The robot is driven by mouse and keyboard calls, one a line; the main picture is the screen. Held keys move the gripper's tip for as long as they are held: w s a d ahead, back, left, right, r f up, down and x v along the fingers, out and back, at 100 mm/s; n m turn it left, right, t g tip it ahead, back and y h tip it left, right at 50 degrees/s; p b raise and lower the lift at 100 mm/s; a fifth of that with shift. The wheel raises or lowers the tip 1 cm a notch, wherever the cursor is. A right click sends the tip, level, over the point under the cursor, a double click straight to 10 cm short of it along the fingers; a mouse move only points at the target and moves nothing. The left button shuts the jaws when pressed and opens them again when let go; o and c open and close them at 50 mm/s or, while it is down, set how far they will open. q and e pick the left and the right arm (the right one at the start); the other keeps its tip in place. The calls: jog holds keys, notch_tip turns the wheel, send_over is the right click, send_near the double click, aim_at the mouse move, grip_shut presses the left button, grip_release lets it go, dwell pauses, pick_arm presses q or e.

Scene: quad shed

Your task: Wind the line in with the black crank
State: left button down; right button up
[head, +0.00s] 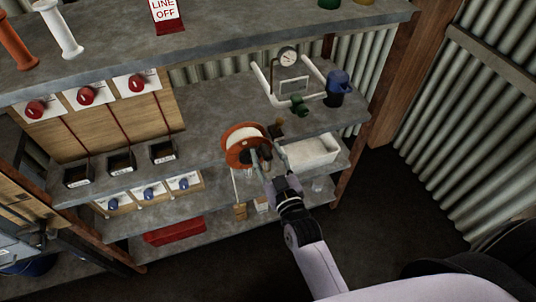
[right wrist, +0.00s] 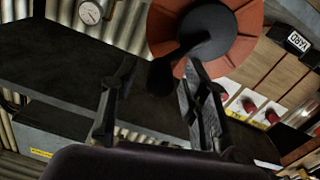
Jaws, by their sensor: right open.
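An orange reel (head: 233,156) with white line on it is mounted at the middle shelf's front edge. The black crank (right wrist: 165,75) shows in the right wrist view, reaching from the reel's dark hub (right wrist: 208,28) down to a dark knob. My right gripper (head: 262,158) is in front of the reel's right side and partly hides the crank. In the right wrist view my right gripper (right wrist: 155,95) is open, one finger on each side of the knob in the picture. I cannot tell whether a finger touches it. My left gripper is not in view.
A white tray (head: 310,152) stands right of the reel. A gauge (head: 288,57) with pipes and a blue jug (head: 337,88) are behind it. Small blocks (head: 240,211) are below the reel. Red knobs (head: 86,95) on panels are at left. The floor at right is clear.

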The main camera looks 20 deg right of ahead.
jog(key=shift+c, duration=0.5)
grip_shut()
dwell(0.4)
